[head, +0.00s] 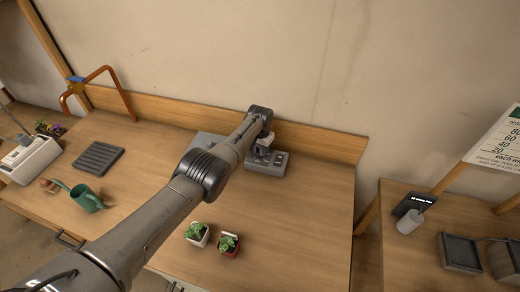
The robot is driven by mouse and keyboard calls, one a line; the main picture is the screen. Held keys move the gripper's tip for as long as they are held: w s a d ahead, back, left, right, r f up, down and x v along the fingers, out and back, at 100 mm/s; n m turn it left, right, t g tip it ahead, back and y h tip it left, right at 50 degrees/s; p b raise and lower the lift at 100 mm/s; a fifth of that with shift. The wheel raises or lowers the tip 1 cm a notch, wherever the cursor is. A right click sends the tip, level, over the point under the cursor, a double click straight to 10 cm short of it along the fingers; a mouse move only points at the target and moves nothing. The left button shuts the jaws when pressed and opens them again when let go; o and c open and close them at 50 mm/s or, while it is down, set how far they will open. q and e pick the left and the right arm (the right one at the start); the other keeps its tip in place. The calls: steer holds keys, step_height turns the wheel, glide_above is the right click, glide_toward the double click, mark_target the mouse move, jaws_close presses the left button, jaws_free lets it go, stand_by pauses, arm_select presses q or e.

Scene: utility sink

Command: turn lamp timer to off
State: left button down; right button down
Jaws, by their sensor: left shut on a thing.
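The lamp timer looks to be the small grey box (269,163) at the back of the wooden bench, with small round marks on its right side. My left arm reaches across the bench, and its gripper (263,152) is at the top left of the box, shut on a small part there, apparently a knob. The fingers and wrist hide that part, so its setting cannot be read. My right gripper is not in view.
Two small potted plants (228,243) stand near the front of the bench (310,215). A green watering can (87,198), a dark ridged tray (98,158) and a white box (30,158) are at left. A backboard (320,143) runs behind the grey box. A second bench (415,255) is at right.

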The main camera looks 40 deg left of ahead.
arm_select(q)
steer(key=shift+r+n, duration=0.15)
steer(key=shift+n, duration=1.05)
steer(key=shift+n, duration=0.3)
steer(key=c, duration=1.1)
jaws_free()
step_height(320, 180, up, 6)
steer(key=p, duration=0.4)
steer(key=shift+r, duration=3.8)
